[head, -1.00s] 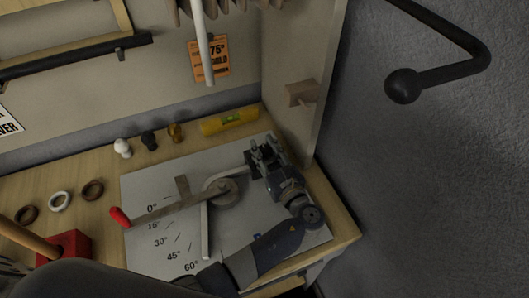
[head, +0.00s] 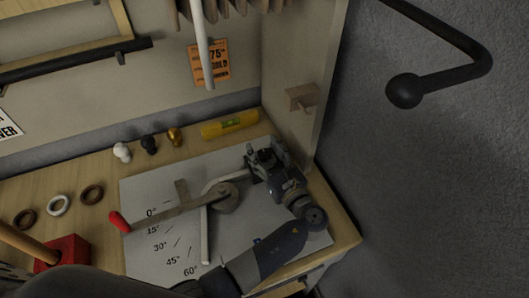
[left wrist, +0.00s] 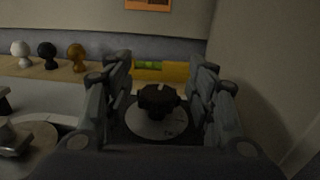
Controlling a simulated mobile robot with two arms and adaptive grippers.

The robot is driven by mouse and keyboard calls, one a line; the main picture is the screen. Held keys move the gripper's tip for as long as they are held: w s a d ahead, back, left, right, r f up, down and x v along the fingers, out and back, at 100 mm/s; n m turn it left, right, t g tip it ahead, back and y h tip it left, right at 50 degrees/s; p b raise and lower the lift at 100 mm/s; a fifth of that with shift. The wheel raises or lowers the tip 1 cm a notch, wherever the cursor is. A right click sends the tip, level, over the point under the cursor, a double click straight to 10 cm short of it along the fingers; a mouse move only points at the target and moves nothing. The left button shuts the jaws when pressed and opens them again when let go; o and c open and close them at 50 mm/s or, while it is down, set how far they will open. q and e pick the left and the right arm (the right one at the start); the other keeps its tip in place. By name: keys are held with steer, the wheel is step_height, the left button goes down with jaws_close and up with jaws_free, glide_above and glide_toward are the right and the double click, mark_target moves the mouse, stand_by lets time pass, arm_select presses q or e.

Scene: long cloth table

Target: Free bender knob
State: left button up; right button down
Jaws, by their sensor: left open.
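The bender knob (left wrist: 158,102) is a dark, lobed knob above a pale round plate in the left wrist view. It stands between the two fingers of my left gripper (left wrist: 160,92), with a gap visible on each side. In the head view my left gripper (head: 267,160) is open at the back right of the grey bender board (head: 152,262) and hides the knob. The bender has a lever with a red grip (head: 119,221), a round die (head: 229,198) and a pale bent rod (head: 205,237). My right gripper is not in view.
A yellow level (head: 230,124) lies behind the board. White (head: 121,152), black (head: 149,144) and golden (head: 174,137) knobs stand along the back. Several rings lie at left, near a red block (head: 66,252). A side panel (head: 310,75) rises close to my gripper's right.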

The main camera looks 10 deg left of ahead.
mark_target(264, 153)
arm_select(q)
step_height(264, 153, up, 9)
stand_by(0.3)
stand_by(0.5)
